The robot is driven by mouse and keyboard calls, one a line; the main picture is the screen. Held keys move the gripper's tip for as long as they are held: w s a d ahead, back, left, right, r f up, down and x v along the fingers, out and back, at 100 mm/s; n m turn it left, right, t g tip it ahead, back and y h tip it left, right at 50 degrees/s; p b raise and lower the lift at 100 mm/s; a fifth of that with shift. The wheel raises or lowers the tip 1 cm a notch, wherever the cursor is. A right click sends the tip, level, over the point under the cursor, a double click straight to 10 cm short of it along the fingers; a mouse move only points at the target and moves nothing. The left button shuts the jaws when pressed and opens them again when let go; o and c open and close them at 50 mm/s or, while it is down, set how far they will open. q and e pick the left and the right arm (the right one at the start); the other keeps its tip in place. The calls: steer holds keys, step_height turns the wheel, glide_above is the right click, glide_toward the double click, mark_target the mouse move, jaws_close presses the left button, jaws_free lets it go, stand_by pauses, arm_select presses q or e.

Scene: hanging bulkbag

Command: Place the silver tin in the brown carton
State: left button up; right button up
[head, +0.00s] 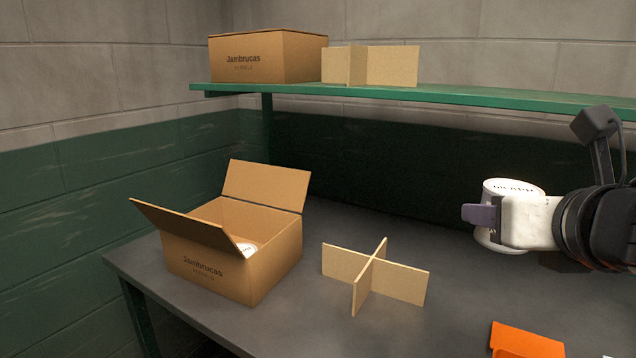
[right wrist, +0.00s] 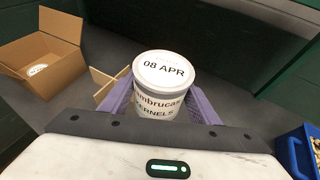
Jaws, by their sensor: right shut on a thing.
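The tin (head: 513,187), with a pale lid and a printed label, is held upright at the right of the head view. In the right wrist view the tin (right wrist: 164,68) reads "08 APR" on its lid. My right gripper (head: 482,216) is shut on it; its purple fingers (right wrist: 160,103) grip both sides. The brown carton (head: 215,270) stands open on the grey table, well left of the gripper, and also shows in the right wrist view (right wrist: 48,85). A pale round lid (head: 247,248) shows inside it. My left gripper is not in view.
A cardboard cross divider (head: 388,277) stands on the table between carton and tin. An orange item (head: 525,341) lies at the front right. A green shelf (head: 470,96) behind holds a closed carton (head: 268,58) and another divider (head: 385,66). A blue bin (right wrist: 294,150) is at right in the wrist view.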

steer(key=s+a+f+n+y, duration=0.1)
steer(key=a+f, duration=0.4)
steer(key=f, duration=0.5)
steer(key=shift+s+f+y, duration=0.2)
steer(key=shift+s+y, duration=0.1)
steer(key=shift+s, duration=0.25)
steer(key=shift+d, duration=0.15)
steer(key=shift+d, duration=0.25)
